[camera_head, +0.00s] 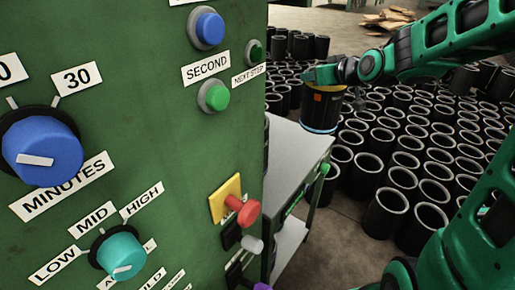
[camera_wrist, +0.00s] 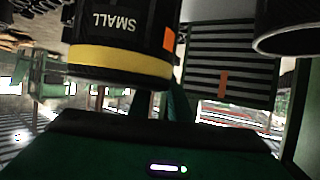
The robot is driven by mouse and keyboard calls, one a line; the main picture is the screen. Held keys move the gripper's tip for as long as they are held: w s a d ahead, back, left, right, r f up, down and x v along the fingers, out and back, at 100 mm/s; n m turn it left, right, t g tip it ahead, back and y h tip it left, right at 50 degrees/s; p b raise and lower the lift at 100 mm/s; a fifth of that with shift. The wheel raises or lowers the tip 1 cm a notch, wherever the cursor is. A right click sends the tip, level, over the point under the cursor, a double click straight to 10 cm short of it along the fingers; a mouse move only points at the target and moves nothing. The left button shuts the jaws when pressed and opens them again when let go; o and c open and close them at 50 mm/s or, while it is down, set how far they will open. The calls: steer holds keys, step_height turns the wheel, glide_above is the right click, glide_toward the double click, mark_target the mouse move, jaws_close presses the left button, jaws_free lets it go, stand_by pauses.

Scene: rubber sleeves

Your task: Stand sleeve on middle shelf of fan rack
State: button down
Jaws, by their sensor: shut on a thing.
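My gripper (camera_head: 322,76) is shut on a black sleeve (camera_head: 320,108) with an orange patch, a yellow band near its top and a blue ring near its bottom. It holds the sleeve roughly upright over the far end of a grey-topped table; I cannot tell whether the sleeve touches it. In the wrist view the held sleeve (camera_wrist: 115,35) fills the upper left, with an upside-down "SMALL" label and the yellow band. A green finger (camera_wrist: 179,102) shows beside it. The fan rack cannot be made out for certain in either view.
A green control panel (camera_head: 150,205) with knobs and buttons fills the left of the head view. The grey-topped table (camera_head: 297,150) stands beside it. Many black sleeves (camera_head: 393,200) crowd the floor at right. The wrist view shows a dark slatted panel (camera_wrist: 232,55) and another rimmed cylinder (camera_wrist: 290,40).

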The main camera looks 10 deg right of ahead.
steer(key=w+a+n+y, duration=0.2)
steer(key=w+a, duration=0.1)
steer(key=a, duration=0.1)
step_height(320, 180, down, 10)
steer(key=shift+f, duration=0.15)
stand_by(0.4)
steer(key=shift+a, duration=0.1)
steer(key=c, duration=1.6)
jaws_free()
steer(key=shift+c, duration=0.2)
